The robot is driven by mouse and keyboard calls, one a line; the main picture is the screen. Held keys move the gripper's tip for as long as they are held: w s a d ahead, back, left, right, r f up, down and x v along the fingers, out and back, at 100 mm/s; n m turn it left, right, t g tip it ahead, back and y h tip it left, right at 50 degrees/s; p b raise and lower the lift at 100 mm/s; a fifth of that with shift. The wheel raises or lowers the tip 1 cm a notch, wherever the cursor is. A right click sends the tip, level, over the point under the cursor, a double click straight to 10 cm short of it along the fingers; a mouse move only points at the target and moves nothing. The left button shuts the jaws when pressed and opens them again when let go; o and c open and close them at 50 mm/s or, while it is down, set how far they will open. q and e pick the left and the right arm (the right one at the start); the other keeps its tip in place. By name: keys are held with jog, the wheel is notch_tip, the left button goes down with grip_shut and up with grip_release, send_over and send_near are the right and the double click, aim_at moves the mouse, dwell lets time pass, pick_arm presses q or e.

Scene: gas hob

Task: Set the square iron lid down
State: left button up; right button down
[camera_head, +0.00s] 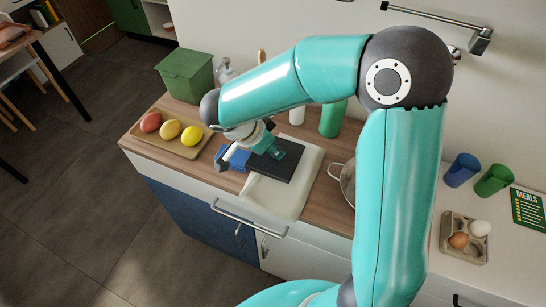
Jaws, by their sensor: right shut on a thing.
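The square iron lid (288,167) is a dark flat plate over the pale board (282,198), in the middle of the camera_head view. My right gripper (277,152) is shut on the lid from above. My wrist and arm hide part of the grip. I cannot tell whether the lid touches the board or is held just above it. My left gripper is not in view.
A blue item (238,160) sits left of the lid, partly covered. A tray (190,152) of fruit-like items, a green bin (185,72) and a green bottle (333,118) stand nearby. An egg carton (464,238) stands further right.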

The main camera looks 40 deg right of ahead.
aim_at(271, 158)
notch_tip(271, 158, down, 4)
jog(key=shift+f, duration=0.15)
jog(key=shift+s+a+f, duration=0.1)
jog(key=shift+s+f, duration=0.1)
jog(key=shift+f, duration=0.25)
jog(key=shift+s+f+b, duration=0.2)
jog(key=shift+f+b, duration=0.45)
jog(key=shift+b, duration=0.55)
jog(key=c, duration=1.1)
grip_release()
jog(key=shift+o, duration=0.8)
jog(key=shift+f, duration=0.1)
jog(key=shift+w, duration=0.3)
